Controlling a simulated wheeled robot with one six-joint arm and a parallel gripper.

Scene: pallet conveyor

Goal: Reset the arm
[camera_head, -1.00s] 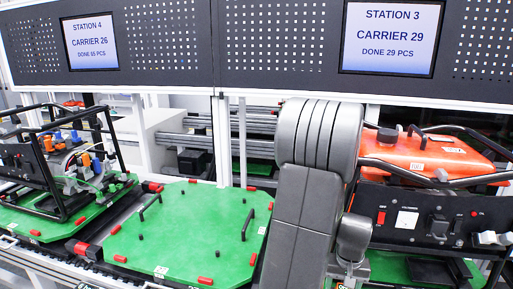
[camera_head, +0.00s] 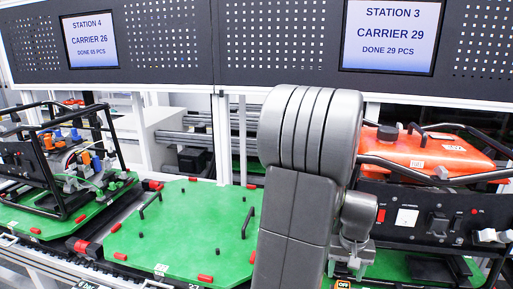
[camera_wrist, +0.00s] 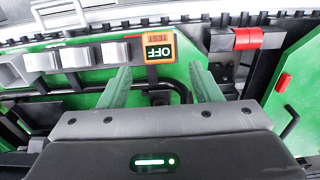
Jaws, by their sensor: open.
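My gripper (camera_wrist: 160,72) shows in the wrist view with its two greenish fingers apart and nothing between them. Beyond the fingertips is an orange-framed OFF/TEST label (camera_wrist: 158,47). In the head view my grey arm stands right of centre, and my gripper is hidden behind it or out of frame.
An empty green carrier (camera_head: 185,232) lies left of my arm. A generator with an orange tank (camera_head: 430,150) stands behind and right of my arm. A black-framed unit (camera_head: 60,165) sits on another green carrier at left. The station panel (camera_head: 270,45) runs above.

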